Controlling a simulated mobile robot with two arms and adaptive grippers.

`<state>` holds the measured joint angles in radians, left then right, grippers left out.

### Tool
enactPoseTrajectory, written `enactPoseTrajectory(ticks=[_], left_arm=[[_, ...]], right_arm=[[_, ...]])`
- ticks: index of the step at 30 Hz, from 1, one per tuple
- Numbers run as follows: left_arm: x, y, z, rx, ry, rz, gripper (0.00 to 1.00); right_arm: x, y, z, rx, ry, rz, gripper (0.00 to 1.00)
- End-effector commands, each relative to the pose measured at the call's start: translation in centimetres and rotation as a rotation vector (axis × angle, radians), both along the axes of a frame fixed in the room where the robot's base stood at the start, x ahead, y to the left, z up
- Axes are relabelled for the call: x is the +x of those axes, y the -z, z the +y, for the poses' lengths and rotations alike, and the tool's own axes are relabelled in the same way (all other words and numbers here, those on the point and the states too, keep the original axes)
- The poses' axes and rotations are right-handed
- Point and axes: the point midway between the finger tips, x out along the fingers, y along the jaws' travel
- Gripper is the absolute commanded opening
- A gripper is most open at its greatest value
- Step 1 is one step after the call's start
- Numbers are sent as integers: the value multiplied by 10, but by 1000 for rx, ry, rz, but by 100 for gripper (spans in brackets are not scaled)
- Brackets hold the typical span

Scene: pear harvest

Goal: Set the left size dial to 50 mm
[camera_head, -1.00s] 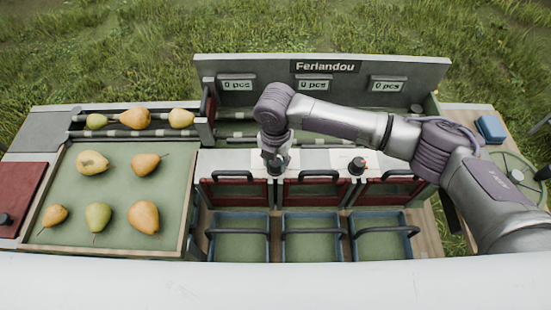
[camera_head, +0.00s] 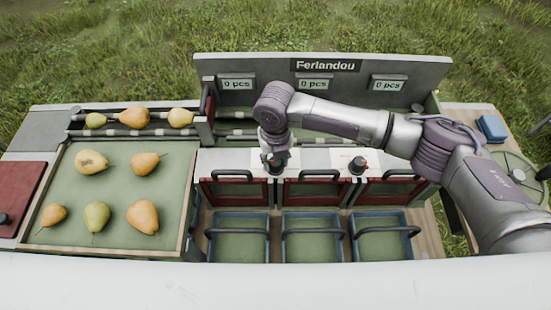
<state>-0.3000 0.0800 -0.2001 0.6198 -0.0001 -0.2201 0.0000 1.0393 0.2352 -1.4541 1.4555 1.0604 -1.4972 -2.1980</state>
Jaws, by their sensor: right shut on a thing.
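The left size dial (camera_head: 275,170) is a small dark knob on a white plate (camera_head: 256,158), on the pale ledge between the left and middle red gates. My right gripper (camera_head: 275,163) points down over this dial and is shut on it. The gripper hides most of the dial, and I cannot read its setting. The right size dial (camera_head: 358,165), dark with a reddish mark, stands free on its own white plate between the middle and right gates. My left gripper is not in view.
Three blue-rimmed bins (camera_head: 238,252) with dark handles stand below the red gates (camera_head: 235,193). Several pears lie on the green tray (camera_head: 120,178) at left, and 3 sit on the rollers (camera_head: 130,132) behind it. The sorter's back panel (camera_head: 330,95) shows "0 pcs" on each display.

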Motion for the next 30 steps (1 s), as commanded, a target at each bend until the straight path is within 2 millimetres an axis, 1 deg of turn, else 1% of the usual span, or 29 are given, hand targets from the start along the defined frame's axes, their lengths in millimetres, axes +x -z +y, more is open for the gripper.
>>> enactPoseTrajectory(ticks=[14, 15, 17, 18, 19, 27, 30], left_arm=[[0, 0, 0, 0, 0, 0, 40], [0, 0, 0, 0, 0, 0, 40], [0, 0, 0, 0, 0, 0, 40], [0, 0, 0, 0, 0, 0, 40], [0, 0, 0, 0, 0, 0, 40], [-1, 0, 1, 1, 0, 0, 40], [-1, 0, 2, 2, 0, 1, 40]], right_arm=[[1, -1, 0, 2, -15, -3, 3], [1, -1, 0, 2, -15, -3, 43], [1, -1, 0, 2, -14, -3, 53], [1, -1, 0, 2, -14, -3, 60], [1, -1, 0, 1, -14, -3, 63], [0, -1, 0, 0, -13, -1, 63], [1, -5, 0, 1, -13, -2, 63]])
